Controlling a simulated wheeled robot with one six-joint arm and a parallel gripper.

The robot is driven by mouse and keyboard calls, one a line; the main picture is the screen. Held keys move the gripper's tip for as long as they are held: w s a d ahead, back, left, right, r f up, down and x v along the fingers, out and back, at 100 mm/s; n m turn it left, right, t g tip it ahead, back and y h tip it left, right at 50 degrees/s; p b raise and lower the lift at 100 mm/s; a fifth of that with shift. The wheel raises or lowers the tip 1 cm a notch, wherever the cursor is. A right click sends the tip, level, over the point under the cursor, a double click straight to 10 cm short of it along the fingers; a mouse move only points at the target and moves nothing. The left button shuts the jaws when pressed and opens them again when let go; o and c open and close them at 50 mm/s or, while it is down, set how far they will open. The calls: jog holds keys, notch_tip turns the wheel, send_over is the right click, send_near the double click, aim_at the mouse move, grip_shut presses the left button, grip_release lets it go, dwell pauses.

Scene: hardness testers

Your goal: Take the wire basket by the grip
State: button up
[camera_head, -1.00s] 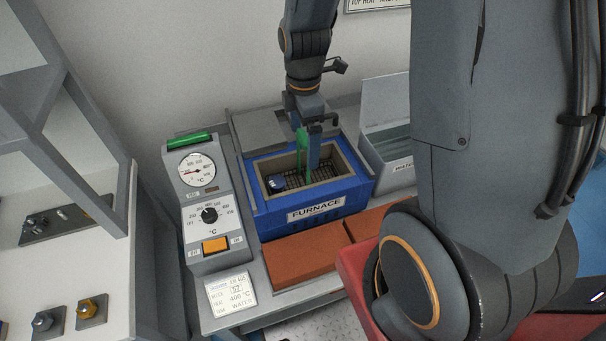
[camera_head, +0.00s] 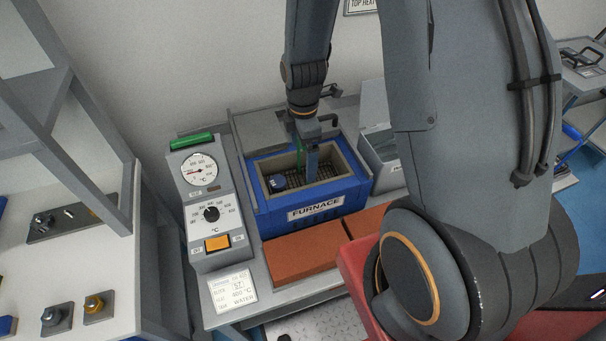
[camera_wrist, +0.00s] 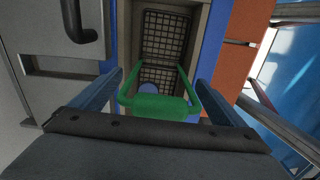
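The wire basket (camera_head: 325,172) is a dark mesh basket inside the blue furnace (camera_head: 316,208). In the wrist view its mesh (camera_wrist: 163,38) shows below the green grip (camera_wrist: 160,107). In the head view only a narrow strip of the green grip (camera_head: 300,156) shows; my gripper hides the rest. My gripper (camera_wrist: 159,78) is open, with one blue finger on each side of the grip. I cannot tell whether either finger touches it. In the head view my gripper (camera_head: 311,160) reaches down into the furnace mouth. A dark blue round part (camera_head: 277,183) lies in the basket.
A control panel (camera_head: 208,215) with a dial and orange switch stands left of the furnace. Orange bricks (camera_head: 303,256) lie in front. A grey water tank (camera_head: 378,155) stands right of it. The furnace walls closely surround the basket.

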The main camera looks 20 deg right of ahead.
jog(key=c, duration=1.8)
jog(key=shift+r, duration=0.2)
